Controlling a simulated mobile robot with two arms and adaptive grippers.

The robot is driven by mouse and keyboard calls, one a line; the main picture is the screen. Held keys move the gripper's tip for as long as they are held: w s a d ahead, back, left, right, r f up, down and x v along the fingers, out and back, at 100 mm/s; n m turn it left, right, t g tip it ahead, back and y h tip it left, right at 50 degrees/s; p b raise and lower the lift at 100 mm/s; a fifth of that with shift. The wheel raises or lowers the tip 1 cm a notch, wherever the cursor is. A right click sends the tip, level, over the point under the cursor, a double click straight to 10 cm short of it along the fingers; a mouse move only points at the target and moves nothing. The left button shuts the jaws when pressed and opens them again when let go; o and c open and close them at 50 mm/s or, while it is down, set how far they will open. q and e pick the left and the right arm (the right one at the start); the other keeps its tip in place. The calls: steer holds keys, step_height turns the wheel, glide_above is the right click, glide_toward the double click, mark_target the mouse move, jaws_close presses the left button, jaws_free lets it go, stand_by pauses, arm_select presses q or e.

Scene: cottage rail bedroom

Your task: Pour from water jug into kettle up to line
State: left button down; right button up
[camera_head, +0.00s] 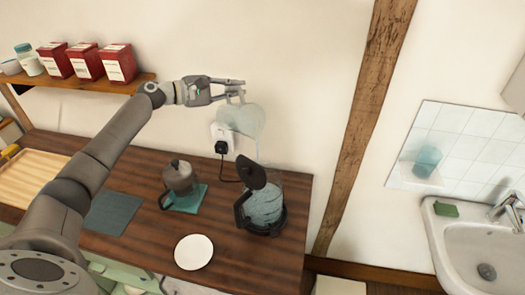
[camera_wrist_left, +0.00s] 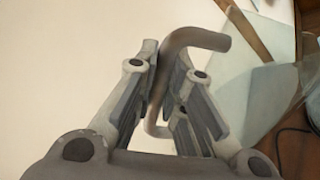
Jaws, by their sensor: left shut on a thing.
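My left gripper (camera_head: 240,90) is shut on the grey handle (camera_wrist_left: 160,80) of the water jug and holds it above the counter. The jug (camera_head: 240,120) is pale, see-through and tilted to the right. Its pale side also shows in the wrist view (camera_wrist_left: 235,75). A thin stream falls from the jug's right side toward the kettle. The glass kettle (camera_head: 264,207) stands on the counter, its black lid (camera_head: 252,172) raised. Pale water shows inside it; I cannot make out the line or the exact level. My right gripper is not in view.
A moka pot (camera_head: 179,177) stands on a teal cloth (camera_head: 190,203) left of the kettle. A white plate (camera_head: 194,252) lies in front. A socket with a plug (camera_head: 222,141) and cord is behind. Red boxes (camera_head: 118,64) stand on the shelf. A sink (camera_head: 480,245) is at right.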

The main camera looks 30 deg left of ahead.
arm_select(q)
steer(key=shift+s+d+r+m, duration=0.1)
steer(key=shift+d+r+m, duration=0.15)
steer(key=shift+r, duration=0.2)
stand_by(0.9)
